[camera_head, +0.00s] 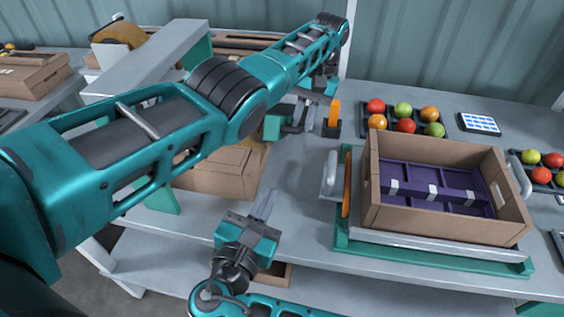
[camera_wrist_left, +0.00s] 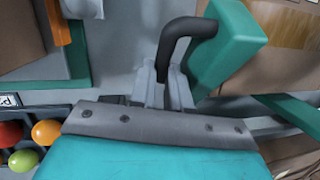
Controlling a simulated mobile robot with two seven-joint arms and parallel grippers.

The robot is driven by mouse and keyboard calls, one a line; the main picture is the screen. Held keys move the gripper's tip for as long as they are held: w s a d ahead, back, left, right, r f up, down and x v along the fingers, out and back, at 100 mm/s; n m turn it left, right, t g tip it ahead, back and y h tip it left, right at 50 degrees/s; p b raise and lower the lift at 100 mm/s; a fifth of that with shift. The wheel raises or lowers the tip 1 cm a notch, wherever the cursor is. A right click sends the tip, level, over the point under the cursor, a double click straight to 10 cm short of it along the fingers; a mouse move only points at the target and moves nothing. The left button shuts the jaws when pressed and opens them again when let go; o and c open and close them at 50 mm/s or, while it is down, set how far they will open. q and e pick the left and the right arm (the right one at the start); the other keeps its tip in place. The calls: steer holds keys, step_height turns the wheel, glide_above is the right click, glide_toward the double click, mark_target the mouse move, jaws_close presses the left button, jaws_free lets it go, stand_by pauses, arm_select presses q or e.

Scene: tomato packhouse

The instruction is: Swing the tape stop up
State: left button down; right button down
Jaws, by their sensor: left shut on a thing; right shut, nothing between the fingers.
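A teal block (camera_wrist_left: 228,45) with a dark bent handle (camera_wrist_left: 187,32) appears to be the tape stop. In the left wrist view my left gripper (camera_wrist_left: 167,85) is shut on the handle's lower end. In the head view the teal block (camera_head: 272,127) is small, beside my left gripper (camera_head: 298,117) and partly behind my arm. I cannot tell the stop's exact angle. My right gripper (camera_head: 262,206) is shut and empty, pointing up over the near edge of the table, apart from the stop.
A closed cardboard box (camera_head: 225,160) lies under my left arm, near a grey beam (camera_head: 165,50). An open carton (camera_head: 440,222) with a purple insert stands to the right on a green-edged base (camera_head: 430,258). An upright orange piece (camera_head: 334,112) stands close to my left gripper.

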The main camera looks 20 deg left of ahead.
arm_select(q)
steer(key=shift+w, duration=0.1)
arm_select(e)
glide_toward(296, 133)
steer(key=w+f, duration=0.4)
steer(key=shift+a, duration=0.4)
steer(key=w+r, duration=0.2)
steer(key=shift+w+d+r, duration=0.1)
steer(key=shift+w+r, duration=0.15)
steer(key=shift+w, duration=0.1)
arm_select(q)
steer(key=shift+f, duration=0.1)
arm_select(e)
steer(key=shift+w+r+g, duration=0.3)
steer(key=shift+w+r, duration=0.3)
steer(key=shift+r, duration=0.2)
arm_select(q)
steer(key=shift+s, duration=0.2)
steer(key=c, duration=1.3)
jaws_free()
steer(key=shift+o, duration=1)
arm_select(e)
steer(key=shift+f, duration=0.1)
